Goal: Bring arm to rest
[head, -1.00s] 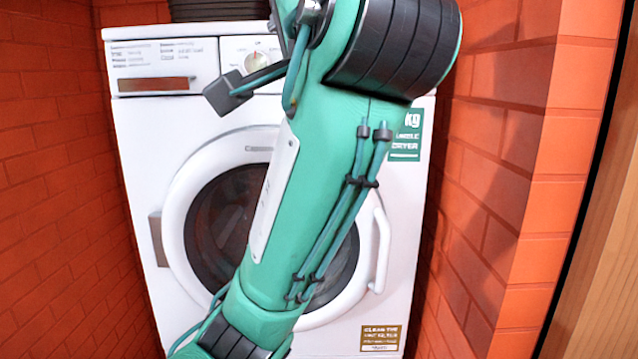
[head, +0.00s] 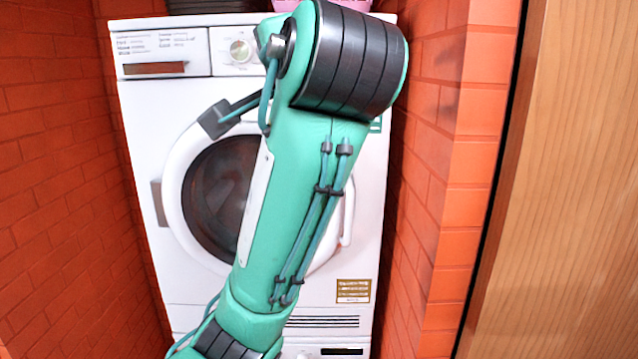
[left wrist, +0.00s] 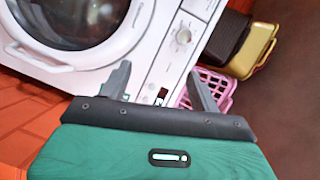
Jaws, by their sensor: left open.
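My green arm crosses the middle of the head view in front of a white dryer (head: 365,220) and hides part of its round door (head: 210,190). The door looks shut. No gripper fingers can be made out in the head view. In the left wrist view my left gripper (left wrist: 158,80) is open, its two grey fingers apart with nothing between them. Behind the fingers are the dryer's control panel (left wrist: 180,42) and, to the left, its round door (left wrist: 75,15). My right gripper is in neither view.
Red brick walls (head: 55,190) stand close on both sides of the dryer. A wooden panel (head: 565,200) fills the right side. In the left wrist view a pink basket (left wrist: 215,88), a dark brown container (left wrist: 223,35) and a yellow container (left wrist: 255,50) lie beyond the fingers.

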